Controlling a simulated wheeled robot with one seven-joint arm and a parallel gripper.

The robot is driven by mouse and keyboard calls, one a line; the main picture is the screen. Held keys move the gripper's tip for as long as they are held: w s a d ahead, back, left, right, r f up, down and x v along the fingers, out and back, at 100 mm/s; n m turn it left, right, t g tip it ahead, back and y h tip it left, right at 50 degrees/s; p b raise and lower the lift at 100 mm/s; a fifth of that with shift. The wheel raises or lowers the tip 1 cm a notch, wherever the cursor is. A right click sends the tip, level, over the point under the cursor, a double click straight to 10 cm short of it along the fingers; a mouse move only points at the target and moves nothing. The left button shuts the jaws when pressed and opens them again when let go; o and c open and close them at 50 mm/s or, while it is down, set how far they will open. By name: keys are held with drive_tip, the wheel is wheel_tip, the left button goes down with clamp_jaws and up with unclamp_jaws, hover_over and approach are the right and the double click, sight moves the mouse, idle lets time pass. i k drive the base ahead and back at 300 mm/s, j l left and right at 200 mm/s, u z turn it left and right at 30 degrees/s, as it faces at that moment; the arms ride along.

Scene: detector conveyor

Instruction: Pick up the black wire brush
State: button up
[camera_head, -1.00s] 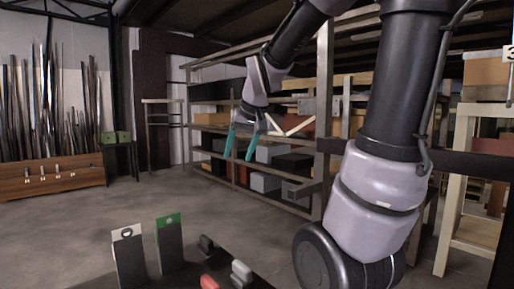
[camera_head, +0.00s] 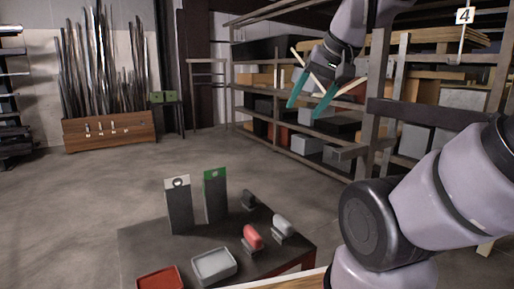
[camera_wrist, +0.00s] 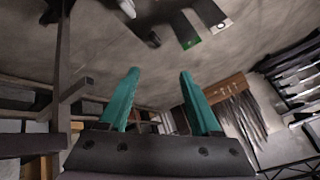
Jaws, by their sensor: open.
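The black wire brush appears to be the small dark object (camera_head: 248,199) at the far edge of the dark table (camera_head: 145,247) in the head view. It is small there, and its bristles cannot be made out. A dark piece (camera_wrist: 152,39) near the top of the wrist view looks like the same object. My gripper (camera_head: 304,112) has teal fingers, open and empty. It is in the air beyond and above the table, well apart from the dark object. In the wrist view its fingers (camera_wrist: 159,72) stand apart with nothing between them.
A red piece (camera_head: 253,237) and a light grey piece (camera_head: 283,226) stand near the dark object. Two upright panels, one white-topped (camera_head: 179,206) and one green-topped (camera_head: 215,197), stand to the left. A red tray (camera_head: 160,279) and grey tray (camera_head: 213,265) are in front. Shelves (camera_head: 270,92) stand behind.

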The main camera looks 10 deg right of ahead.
sight(248, 199)
drive_tip(key=i+l+u, duration=0.2)
drive_tip(key=l, duration=0.2)
drive_tip(key=l+u, duration=0.2)
drive_tip(key=l, duration=0.25)
drive_tip(key=i+l+u, duration=0.2)
drive_tip(key=l, duration=0.25)
drive_tip(key=k+j, duration=0.05)
drive_tip(key=k, duration=0.05)
